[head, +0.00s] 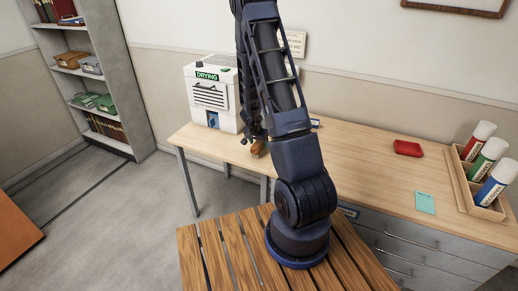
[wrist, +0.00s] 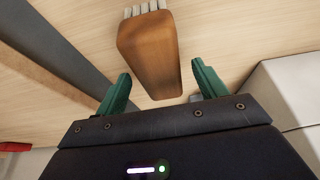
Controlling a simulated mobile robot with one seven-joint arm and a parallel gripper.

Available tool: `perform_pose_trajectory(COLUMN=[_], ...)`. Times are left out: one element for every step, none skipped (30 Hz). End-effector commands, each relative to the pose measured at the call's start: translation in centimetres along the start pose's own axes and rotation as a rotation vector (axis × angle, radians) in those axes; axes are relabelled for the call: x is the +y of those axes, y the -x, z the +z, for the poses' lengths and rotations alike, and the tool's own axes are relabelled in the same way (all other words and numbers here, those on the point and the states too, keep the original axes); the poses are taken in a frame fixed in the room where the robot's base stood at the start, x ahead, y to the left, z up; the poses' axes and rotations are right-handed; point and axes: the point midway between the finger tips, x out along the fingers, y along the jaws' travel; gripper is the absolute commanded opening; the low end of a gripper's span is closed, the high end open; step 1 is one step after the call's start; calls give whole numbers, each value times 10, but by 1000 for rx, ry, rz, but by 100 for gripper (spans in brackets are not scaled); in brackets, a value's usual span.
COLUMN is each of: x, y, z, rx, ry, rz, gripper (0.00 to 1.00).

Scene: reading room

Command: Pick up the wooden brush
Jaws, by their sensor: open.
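The wooden brush (wrist: 150,55) is a brown block with pale bristle tufts at its far end. In the wrist view it lies just ahead of my gripper (wrist: 159,88), with its near end reaching between the two green fingertips. The fingers are open, with a gap on each side of the brush. In the head view a small part of the brush (head: 258,149) shows on the wooden desk (head: 350,165), left of my arm. My arm hides most of my gripper there.
A white box marked DRYING (head: 211,92) stands close behind the brush. The desk between is mostly clear. Shelves (head: 95,75) stand at the left.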

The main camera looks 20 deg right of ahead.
Motion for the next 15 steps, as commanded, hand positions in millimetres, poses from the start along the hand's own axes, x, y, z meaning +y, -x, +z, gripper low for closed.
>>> perform_pose_trajectory(x=[1,1,1,1,1,1,1,1,1,1,1,0,0,0,0], y=[-5,-7,-11,-14,-16,-19,-21,-23,-25,-26,-27,-27,-28,-28,-28], z=[1,1,2,1,1,1,2,2,2,2,2,2,2,2,2], rx=[-2,-2,-2,-2,-1,-1,-1,-2,-2,-1,-1,-1,-1,-1,-1], ry=[-1,-1,0,-1,-1,0,-1,-1,0,0,-1,-1,-1,-1,0], rz=[1,0,0,1,1,1,0,0,0,0,0,-1,-1,-1,-2], gripper=[71,71,71,71,71,71,71,71,71,71,71,71,71,71,71])
